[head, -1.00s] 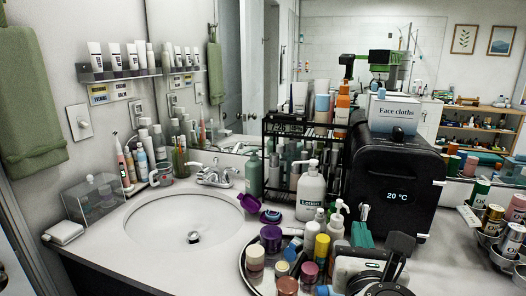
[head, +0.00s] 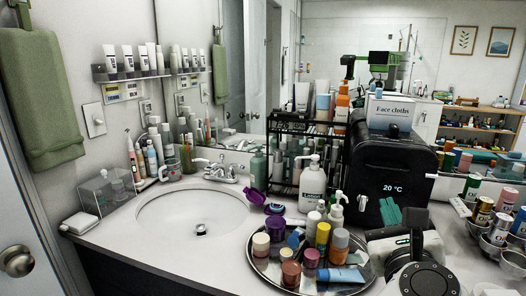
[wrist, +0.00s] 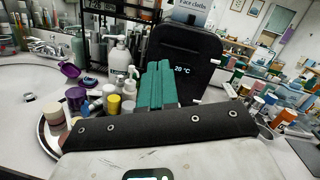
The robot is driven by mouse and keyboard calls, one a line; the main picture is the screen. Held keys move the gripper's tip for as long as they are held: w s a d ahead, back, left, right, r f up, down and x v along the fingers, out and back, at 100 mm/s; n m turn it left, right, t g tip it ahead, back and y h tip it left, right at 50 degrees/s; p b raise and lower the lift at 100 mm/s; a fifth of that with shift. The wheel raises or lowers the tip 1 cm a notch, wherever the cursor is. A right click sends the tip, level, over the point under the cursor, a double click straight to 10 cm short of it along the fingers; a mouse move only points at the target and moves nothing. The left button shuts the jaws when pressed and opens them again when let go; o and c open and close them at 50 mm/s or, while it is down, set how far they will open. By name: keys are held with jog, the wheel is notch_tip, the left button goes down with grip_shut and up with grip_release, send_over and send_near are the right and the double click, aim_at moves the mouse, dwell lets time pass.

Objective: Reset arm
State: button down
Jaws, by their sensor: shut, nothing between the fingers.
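My gripper, with teal fingers, shows at the lower right in the head view (head: 390,212) and at the centre of the wrist view (wrist: 157,78). The fingers are together and hold nothing. In the head view they appear in front of the black warmer box (head: 366,165), whose display reads 20 °C. They are just right of the round tray (head: 262,270) of small bottles and jars. My arm's lower links hide part of the counter at the lower right.
A sink (head: 190,216) is at the left. A white pump bottle (head: 313,182) stands before a black wire rack (head: 296,124). Metal bowls (head: 497,234) with cans stand at the right. A door knob (head: 17,261) is at the far left.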

jog(key=d+r+n+y+p, duration=0.1)
jog(key=d+n+y, duration=0.35)
jog(key=n, duration=1.05)
jog(key=s+d+f+n+g+h+p, duration=0.1)
jog(key=s+d+f+n+g, duration=0.15)
jog(key=f+n+g, duration=0.4)
jog(key=s+d+f+n+g, duration=0.1)
jog(key=s+d+f+n, duration=0.2)
jog(key=f, duration=0.6)
jog(key=s+a+f+n+g, duration=0.1)
jog(key=s+f+n+g, duration=0.2)
jog(key=s+f, duration=0.4)
jog(key=s+a+f+n+g, duration=0.2)
jog(key=s+f, duration=0.6)
jog(key=s, duration=0.4)
jog(key=s+a+f+n+g+p, duration=0.1)
jog(key=s+f+n+g, duration=0.3)
jog(key=s+f, duration=0.4)
jog(key=shift+s+a+f+g, duration=0.15)
jog(key=shift+s+f+g, duration=0.1)
jog(key=shift+s+g, duration=0.45)
jog(key=c, duration=1.8)
grip_release()
